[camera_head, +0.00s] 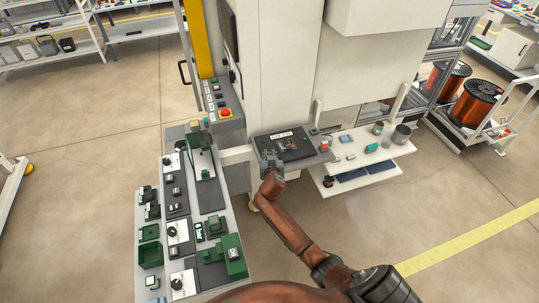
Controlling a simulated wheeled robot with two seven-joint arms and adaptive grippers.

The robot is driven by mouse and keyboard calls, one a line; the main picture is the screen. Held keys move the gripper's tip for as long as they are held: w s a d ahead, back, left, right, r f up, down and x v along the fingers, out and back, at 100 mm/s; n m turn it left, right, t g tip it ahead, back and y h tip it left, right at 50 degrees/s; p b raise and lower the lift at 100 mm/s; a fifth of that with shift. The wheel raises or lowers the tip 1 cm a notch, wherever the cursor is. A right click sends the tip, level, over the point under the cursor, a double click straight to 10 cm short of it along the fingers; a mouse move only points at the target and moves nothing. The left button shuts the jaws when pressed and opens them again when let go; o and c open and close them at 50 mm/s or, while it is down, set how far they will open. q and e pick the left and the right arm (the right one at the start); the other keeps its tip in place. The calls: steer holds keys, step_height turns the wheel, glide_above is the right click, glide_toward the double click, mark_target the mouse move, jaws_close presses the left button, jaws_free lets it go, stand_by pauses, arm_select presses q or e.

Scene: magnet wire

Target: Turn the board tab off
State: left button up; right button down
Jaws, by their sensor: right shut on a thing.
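A dark control board (300,153) with a white label along its top edge sits on a grey stand in front of the pale machine. Small red and light parts show near its middle. My right gripper (268,155) is at the board's lower left part, its arm coming up from the bottom right. It is shut on a small part there, which looks to be the board tab. The fingers hide most of that part, so its position cannot be read. My left gripper is not in view.
A panel bench (208,272) with several switches and green boxes stands at the left. A red emergency button (226,113) is on a grey box behind it. A white shelf (349,176) with small items is right of the board. Open floor lies right.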

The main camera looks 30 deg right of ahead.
steer(key=n+y+p, duration=0.1)
steer(key=p, duration=0.1)
steer(key=n+t+y+p, duration=0.1)
steer(key=p, duration=0.1)
steer(key=shift+s+d+r+y, duration=0.1)
steer(key=shift+d+r+y, duration=0.1)
steer(key=shift+r+y, duration=0.1)
steer(key=shift+f+n+y+p, duration=0.2)
steer(key=shift+n+y+p, duration=0.15)
steer(key=shift+n, duration=0.15)
steer(key=shift+f, duration=0.1)
steer(key=c, duration=1.8)
jaws_free()
steer(key=shift+s, duration=0.1)
steer(key=v, duration=1.2)
steer(key=shift+f, duration=0.2)
